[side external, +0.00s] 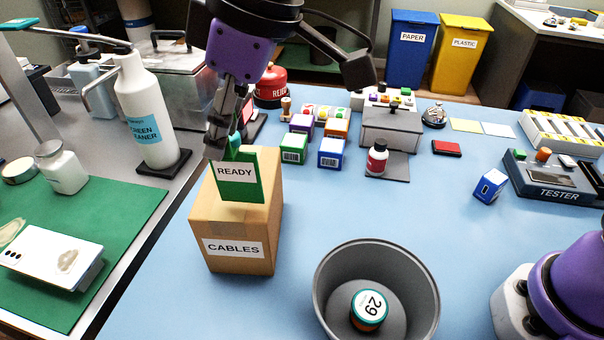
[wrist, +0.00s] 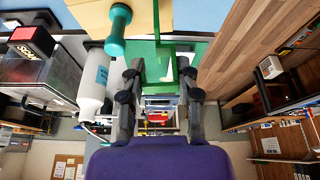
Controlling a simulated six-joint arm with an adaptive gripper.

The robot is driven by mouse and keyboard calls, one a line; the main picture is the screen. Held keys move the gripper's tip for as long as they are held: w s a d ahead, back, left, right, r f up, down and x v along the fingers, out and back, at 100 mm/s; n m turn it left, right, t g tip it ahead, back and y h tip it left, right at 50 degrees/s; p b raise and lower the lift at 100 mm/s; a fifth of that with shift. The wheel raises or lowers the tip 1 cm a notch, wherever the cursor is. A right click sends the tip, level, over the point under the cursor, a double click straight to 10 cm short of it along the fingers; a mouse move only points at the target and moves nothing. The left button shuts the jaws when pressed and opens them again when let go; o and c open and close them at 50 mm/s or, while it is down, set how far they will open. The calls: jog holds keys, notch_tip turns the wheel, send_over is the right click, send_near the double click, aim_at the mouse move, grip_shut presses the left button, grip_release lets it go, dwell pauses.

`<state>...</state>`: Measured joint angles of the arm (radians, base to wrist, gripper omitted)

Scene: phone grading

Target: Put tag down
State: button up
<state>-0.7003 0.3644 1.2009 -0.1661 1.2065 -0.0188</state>
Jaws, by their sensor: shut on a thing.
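The green tag (side external: 240,190) reads READY on a white label. It hangs upright from my gripper (side external: 226,142), which is shut on its upper part. In the side view the tag overlaps the top and upper front of the brown CABLES box (side external: 225,225); I cannot tell whether it touches the box. In the wrist view the green tag (wrist: 165,52) sits between the fingers of my gripper (wrist: 160,78).
A white screen cleaner bottle (side external: 143,110) stands left. Small cartons (side external: 300,150) stand behind right. Blue tabletop right of the box is clear.

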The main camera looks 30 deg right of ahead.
jog(key=s+a+f+n+g+y, duration=0.1)
jog(key=s+a+f+n, duration=0.15)
jog(key=a, duration=0.45)
jog(key=s+a+f+n, duration=0.1)
jog(key=s+a+f, duration=0.15)
jog(key=a, duration=0.35)
notch_tip(320, 180, down, 9)
jog(key=shift+w+a, duration=0.25)
jog(key=shift+w, duration=0.1)
jog(key=shift+f, duration=0.15)
jog(key=o, duration=0.9)
jog(key=shift+f, duration=0.1)
jog(key=shift+c, duration=0.2)
